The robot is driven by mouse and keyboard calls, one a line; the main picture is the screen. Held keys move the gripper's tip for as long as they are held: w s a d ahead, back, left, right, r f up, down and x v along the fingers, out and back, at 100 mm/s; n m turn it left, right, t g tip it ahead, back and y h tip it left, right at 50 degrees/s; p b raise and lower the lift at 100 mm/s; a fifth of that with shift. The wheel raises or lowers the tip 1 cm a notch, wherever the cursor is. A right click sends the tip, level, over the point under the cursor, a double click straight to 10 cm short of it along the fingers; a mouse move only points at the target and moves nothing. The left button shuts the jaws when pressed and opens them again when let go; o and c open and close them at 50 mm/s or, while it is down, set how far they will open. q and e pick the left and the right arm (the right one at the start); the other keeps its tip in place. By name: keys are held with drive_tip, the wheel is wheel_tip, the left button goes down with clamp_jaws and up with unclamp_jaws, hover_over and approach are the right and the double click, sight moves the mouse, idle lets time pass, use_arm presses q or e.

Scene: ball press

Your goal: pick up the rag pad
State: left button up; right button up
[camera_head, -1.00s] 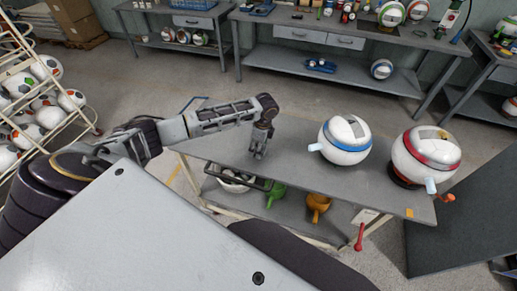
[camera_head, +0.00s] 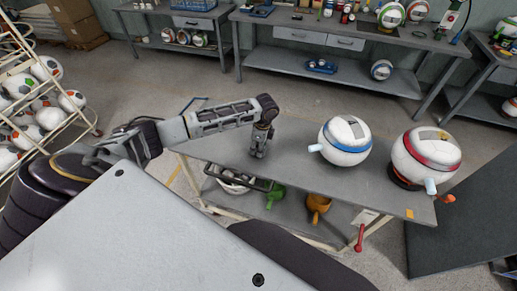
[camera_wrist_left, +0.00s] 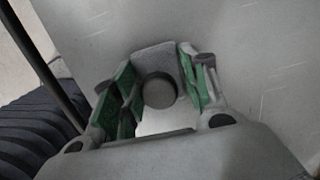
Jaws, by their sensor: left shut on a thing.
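In the left wrist view, the rag pad (camera_wrist_left: 156,58) is a light grey textured pad with a dark round knob on it. My left gripper (camera_wrist_left: 155,88) has its green-lined fingers on both sides of the knob and is shut on the pad. In the head view my left gripper (camera_head: 258,153) points down at the left part of the grey work table (camera_head: 290,178), close to its top. The pad is too small and covered to make out there. My right gripper is not in view.
A white ball with a blue band (camera_head: 345,140) and one with a red band (camera_head: 426,158) stand to the right on the table. A ball rack (camera_head: 35,90) stands at left.

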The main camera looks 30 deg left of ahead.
use_arm(q)
drive_tip(key=shift+r, duration=5)
drive_tip(key=o, duration=0.3)
drive_tip(key=shift+c, duration=1.1)
drive_tip(key=shift+w+r, duration=0.1)
